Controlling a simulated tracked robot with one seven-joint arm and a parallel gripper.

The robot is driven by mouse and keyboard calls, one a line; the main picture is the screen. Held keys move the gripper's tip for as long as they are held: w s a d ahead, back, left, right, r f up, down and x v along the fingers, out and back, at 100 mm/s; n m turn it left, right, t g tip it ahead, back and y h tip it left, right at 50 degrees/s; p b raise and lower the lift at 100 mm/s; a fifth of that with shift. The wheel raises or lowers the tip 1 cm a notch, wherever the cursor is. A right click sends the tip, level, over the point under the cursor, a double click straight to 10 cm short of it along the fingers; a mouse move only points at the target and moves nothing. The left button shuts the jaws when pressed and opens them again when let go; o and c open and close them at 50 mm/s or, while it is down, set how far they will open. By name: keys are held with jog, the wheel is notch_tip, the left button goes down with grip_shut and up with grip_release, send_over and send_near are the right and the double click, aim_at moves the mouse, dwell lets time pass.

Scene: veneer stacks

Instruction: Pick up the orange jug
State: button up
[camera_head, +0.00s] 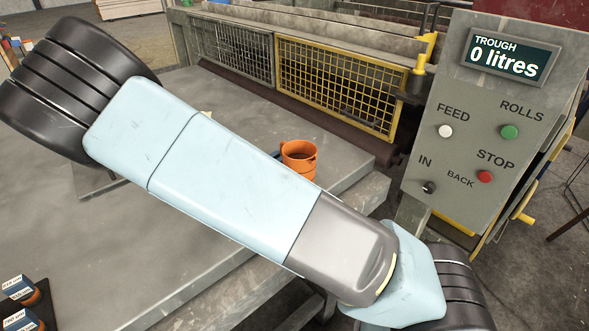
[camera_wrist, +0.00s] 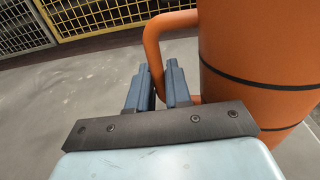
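The orange jug (camera_head: 300,164) stands on the grey table just past my arm in the head view, its lower part partly hidden by the arm. In the wrist view the jug (camera_wrist: 265,55) fills the right side, upright, with dark bands around it and its handle (camera_wrist: 153,48) on the left. My gripper (camera_wrist: 158,68) has its two blue-grey fingers close together, one on each side of the handle's upright part, with the handle filling the gap. The fingers look shut on the handle. In the head view my arm hides most of the gripper.
A control panel (camera_head: 486,130) with buttons and a display reading 0 litres stands at the right. A yellow mesh guard (camera_head: 335,85) and a dark roller (camera_head: 300,112) lie behind the jug. Small labelled items (camera_head: 22,290) sit at the lower left. The table (camera_head: 50,190) is mostly clear.

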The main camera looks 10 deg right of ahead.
aim_at(281, 149)
grip_shut()
jog(key=shift+r, duration=0.1)
dwell(0.4)
jog(key=shift+s+r, duration=0.1)
jog(key=shift+r, duration=1.45)
jog(key=s+r, duration=0.4)
jog(key=r, duration=0.1)
jog(key=shift+s+d+r, duration=0.2)
jog(key=shift+s+d, duration=0.05)
jog(key=shift+d, duration=0.15)
jog(key=s+d+r, duration=0.1)
jog(key=s+r, duration=0.3)
jog(key=s, duration=0.4)
jog(key=shift+s+d+r, duration=0.15)
jog(key=shift+s+d, duration=0.1)
jog(key=shift+d, duration=0.15)
